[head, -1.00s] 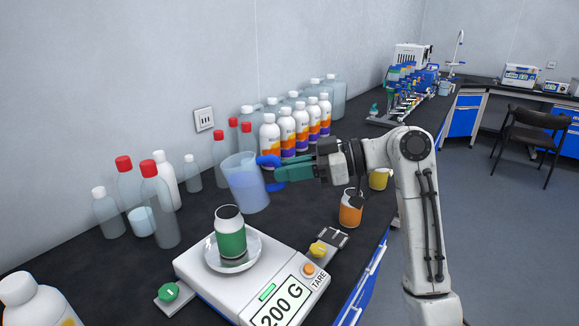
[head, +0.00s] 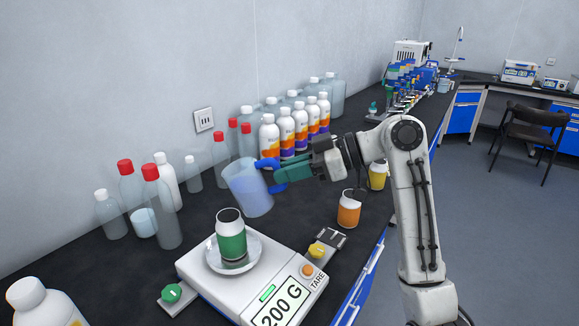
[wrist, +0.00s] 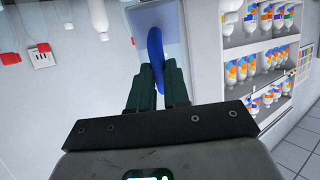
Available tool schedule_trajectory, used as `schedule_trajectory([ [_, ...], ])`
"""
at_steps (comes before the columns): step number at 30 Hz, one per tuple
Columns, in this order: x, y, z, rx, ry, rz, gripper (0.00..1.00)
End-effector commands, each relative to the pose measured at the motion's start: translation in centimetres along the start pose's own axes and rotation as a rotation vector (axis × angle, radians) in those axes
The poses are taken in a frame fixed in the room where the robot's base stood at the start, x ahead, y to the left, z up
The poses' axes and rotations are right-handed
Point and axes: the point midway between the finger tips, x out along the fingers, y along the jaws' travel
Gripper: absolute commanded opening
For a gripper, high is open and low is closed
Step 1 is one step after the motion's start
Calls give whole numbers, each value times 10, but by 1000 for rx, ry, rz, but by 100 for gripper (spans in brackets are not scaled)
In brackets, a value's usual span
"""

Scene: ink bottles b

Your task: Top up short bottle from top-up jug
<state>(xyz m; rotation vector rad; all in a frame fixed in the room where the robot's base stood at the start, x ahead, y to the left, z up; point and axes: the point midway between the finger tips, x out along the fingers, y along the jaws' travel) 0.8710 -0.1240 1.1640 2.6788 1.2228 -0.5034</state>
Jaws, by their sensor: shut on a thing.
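The top-up jug (head: 250,190) is a clear jug with a blue handle and pale blue liquid, tilted a little to the left behind the scale. My gripper (head: 280,175) is shut on its blue handle, to the right of the jug. The wrist view shows the handle (wrist: 155,50) between my green fingers (wrist: 158,85). The short bottle (head: 231,238), green with a white shoulder and dark open top, stands upright on the scale's round dish, in front of the jug and apart from it.
The scale (head: 225,290) reads 200 G. Clear bottles with red caps (head: 163,205) stand left. An orange cup (head: 348,212) and a yellow cup (head: 377,176) stand right. White labelled bottles (head: 287,132) line the back.

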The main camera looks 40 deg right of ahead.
Motion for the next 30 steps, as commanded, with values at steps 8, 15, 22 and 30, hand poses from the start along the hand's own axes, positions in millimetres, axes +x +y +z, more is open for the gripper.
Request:
schedule_trajectory([
  [8,0,0,-1,-1,-1,1,0],
  [15,-1,0,-3,-1,-7,1,0],
  [22,-2,0,-10,-1,-63,1,0],
  [30,-2,0,-12,0,-119,2,0],
])
